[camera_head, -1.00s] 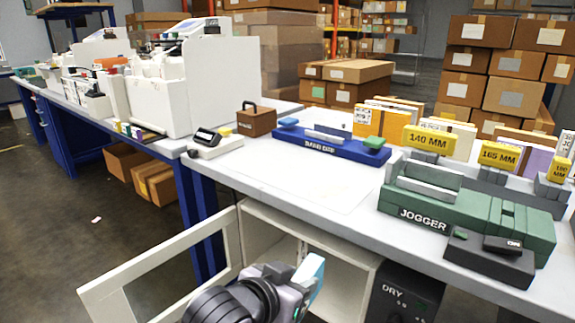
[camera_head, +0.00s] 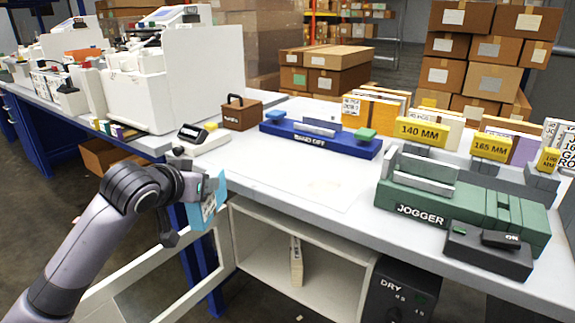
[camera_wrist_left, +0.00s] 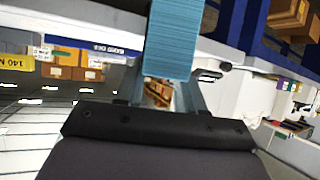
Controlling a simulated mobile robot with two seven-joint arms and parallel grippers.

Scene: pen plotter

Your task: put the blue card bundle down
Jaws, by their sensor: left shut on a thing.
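The blue card bundle (camera_head: 204,205) is held in my left gripper (camera_head: 200,192), in front of the left part of the table's front edge. It hangs upright, slightly tilted, with a pale printed label on its face. In the left wrist view the bundle (camera_wrist_left: 172,40) shows as a stack of blue edges between the fingers (camera_wrist_left: 165,92). My left gripper is shut on it. The bundle is clear of the white tabletop (camera_head: 255,185), which has a bare stretch to its right. My right gripper is not in view.
A green jogger (camera_head: 460,205) stands on the right.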

